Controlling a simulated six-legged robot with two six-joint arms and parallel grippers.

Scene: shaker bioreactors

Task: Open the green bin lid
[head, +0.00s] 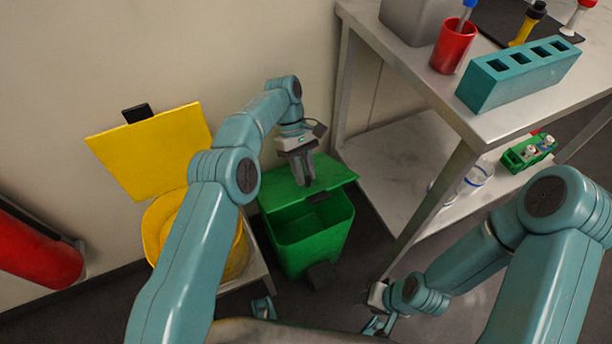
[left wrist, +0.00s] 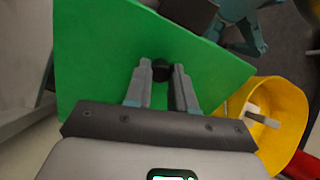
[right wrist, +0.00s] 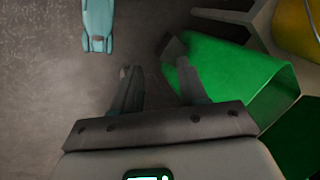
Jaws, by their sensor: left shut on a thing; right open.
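The green bin (head: 317,246) stands on the floor between a yellow bin and a shelf table. Its lid (head: 275,187) is raised, and part of the bin's inside shows in front of it. A dark tab sits on the lid's front edge (head: 318,197). My left gripper (head: 307,183) is over the lid. In the left wrist view its fingers (left wrist: 161,77) are shut on a small dark knob (left wrist: 161,70) on the lid's green face (left wrist: 100,50). My right gripper (head: 376,322) is low, right of the bin; its fingers (right wrist: 157,78) are open and empty.
The yellow bin (head: 160,225) with its lid (head: 150,150) up stands left of the green bin. The metal table (head: 405,60) has a leg close to the green bin's right side. A red cylinder (head: 40,250) is at far left.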

